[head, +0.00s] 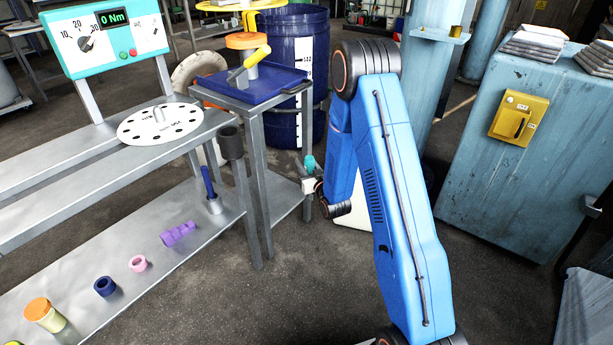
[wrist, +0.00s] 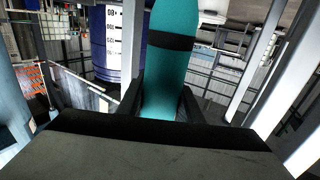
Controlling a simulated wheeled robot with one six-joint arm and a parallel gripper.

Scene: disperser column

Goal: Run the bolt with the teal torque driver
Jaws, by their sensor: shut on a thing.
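My gripper (head: 308,185) is shut on the teal torque driver (wrist: 172,70). In the wrist view the driver stands between the two dark fingers, a black band around its body. In the head view only a small teal part of the driver (head: 310,163) shows, beside the small table's right legs. A teal panel (head: 105,38) reads 0 Nm and has a dial marked 10, 20 and 30. I cannot tell whether this post is the bolt.
A dark cup (head: 231,143) hangs at the bench's right end. The small table (head: 250,105) bears a blue tray (head: 285,84) with a yellow-handled tool. Loose parts lie on the lower shelf (head: 130,235). A blue drum (head: 313,60) stands behind.

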